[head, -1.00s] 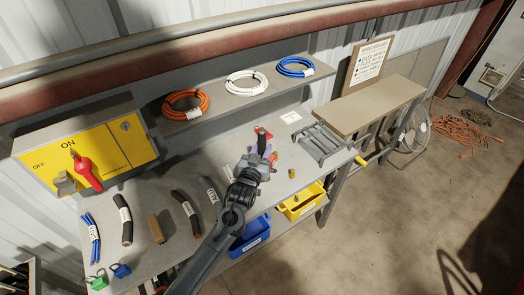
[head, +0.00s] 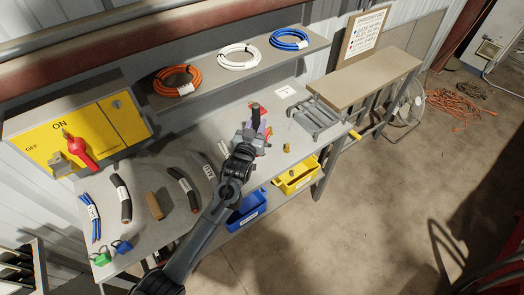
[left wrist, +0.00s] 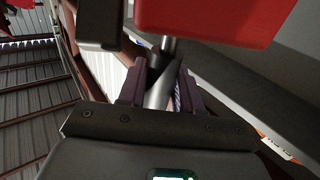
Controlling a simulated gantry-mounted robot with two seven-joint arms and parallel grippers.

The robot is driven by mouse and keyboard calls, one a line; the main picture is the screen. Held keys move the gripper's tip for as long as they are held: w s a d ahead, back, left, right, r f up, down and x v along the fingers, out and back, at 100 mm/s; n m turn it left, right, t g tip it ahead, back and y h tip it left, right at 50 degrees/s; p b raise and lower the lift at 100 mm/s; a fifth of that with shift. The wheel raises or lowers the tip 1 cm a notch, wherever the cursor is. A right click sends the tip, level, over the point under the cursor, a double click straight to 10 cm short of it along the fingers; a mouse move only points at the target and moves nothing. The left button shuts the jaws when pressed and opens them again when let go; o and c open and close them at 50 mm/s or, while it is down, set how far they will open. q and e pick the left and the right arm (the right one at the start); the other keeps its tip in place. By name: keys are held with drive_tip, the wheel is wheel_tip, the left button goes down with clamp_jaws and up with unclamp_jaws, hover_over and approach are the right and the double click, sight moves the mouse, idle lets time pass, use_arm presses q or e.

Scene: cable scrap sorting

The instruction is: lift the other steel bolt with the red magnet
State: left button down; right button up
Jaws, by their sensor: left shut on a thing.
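My left gripper (head: 260,135) is over the middle of the workbench, its fingers shut on a grey metal shaft (left wrist: 158,88) in the left wrist view. A red block, which I take as the red magnet (left wrist: 210,20), fills the top of that view beside the shaft. A small red patch (head: 268,132) shows beside the gripper in the head view. Whether the shaft belongs to the magnet I cannot tell. I cannot make out a steel bolt; the gripper and arm cover part of the bench there. My right gripper is not in view.
Cable pieces lie left on the bench (head: 150,240). A blue bin (head: 246,213) and a yellow bin (head: 297,178) hang at its front edge. A yellow switch box (head: 70,145) stands at left.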

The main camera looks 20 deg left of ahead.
use_arm(q)
drive_tip(key=shift+w+r, duration=0.1)
drive_tip(key=shift+r, duration=0.2)
drive_tip(key=w+a+b, duration=0.5)
drive_tip(key=w, duration=0.2)
drive_tip(key=shift+w+a, duration=0.15)
drive_tip(key=shift+a, duration=0.25)
idle(0.6)
drive_tip(key=shift+r, duration=0.1)
idle(0.5)
drive_tip(key=shift+f, duration=0.3)
idle(0.4)
wheel_tip(320, 180, down, 7)
drive_tip(key=b, duration=0.5)
drive_tip(key=shift+f, duration=0.15)
idle(0.5)
drive_tip(key=shift+f+b, duration=0.4)
drive_tip(key=shift+f, duration=0.25)
idle(2.0)
